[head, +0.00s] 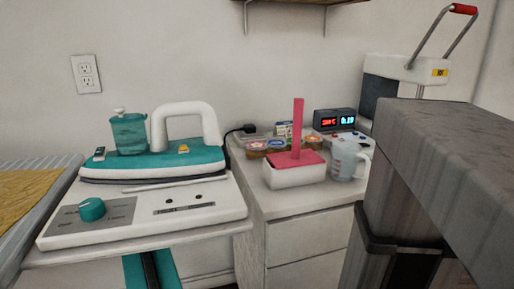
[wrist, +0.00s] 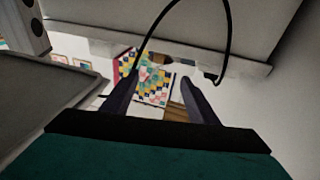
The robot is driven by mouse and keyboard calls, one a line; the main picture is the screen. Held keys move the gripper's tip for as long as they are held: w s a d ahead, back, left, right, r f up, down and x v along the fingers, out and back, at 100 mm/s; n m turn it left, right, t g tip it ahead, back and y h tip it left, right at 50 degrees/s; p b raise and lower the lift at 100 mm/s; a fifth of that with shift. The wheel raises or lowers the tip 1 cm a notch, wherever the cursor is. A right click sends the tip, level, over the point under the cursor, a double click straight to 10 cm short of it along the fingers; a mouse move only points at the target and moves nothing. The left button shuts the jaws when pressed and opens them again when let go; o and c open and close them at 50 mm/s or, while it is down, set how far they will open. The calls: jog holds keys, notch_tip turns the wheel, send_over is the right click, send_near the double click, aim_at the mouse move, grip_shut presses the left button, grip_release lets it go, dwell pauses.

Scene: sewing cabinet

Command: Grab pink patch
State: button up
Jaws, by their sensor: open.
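A white box (head: 292,178) stands on the white cabinet top in the head view. A flat pink piece (head: 287,160) covers its top, and a narrow pink strip (head: 298,125) stands upright from it. I cannot tell which of these is the pink patch, or whether they are one piece. My gripper (wrist: 160,78) shows in the wrist view with its two dark fingers apart and nothing between them. The box and the pink pieces cannot be made out in the wrist view.
A clear measuring cup (head: 346,160) stands just right of the box. A digital clock (head: 334,120) and several small round containers (head: 276,146) are behind it. A teal iron (head: 150,160) stands on the left. A patterned quilt (wrist: 152,80) shows beyond the fingers.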

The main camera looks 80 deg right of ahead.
aim_at(250, 145)
jog(key=shift+b+x, duration=1.05)
jog(key=shift+x, duration=2.9)
jog(key=shift+s+d+f+b, duration=0.1)
jog(key=shift+s+d+b, duration=0.1)
jog(key=shift+s+b, duration=0.6)
jog(key=shift+b+x, duration=0.6)
jog(key=shift+x, duration=1.2)
jog(key=c, duration=0.9)
jog(key=shift+c, duration=0.2)
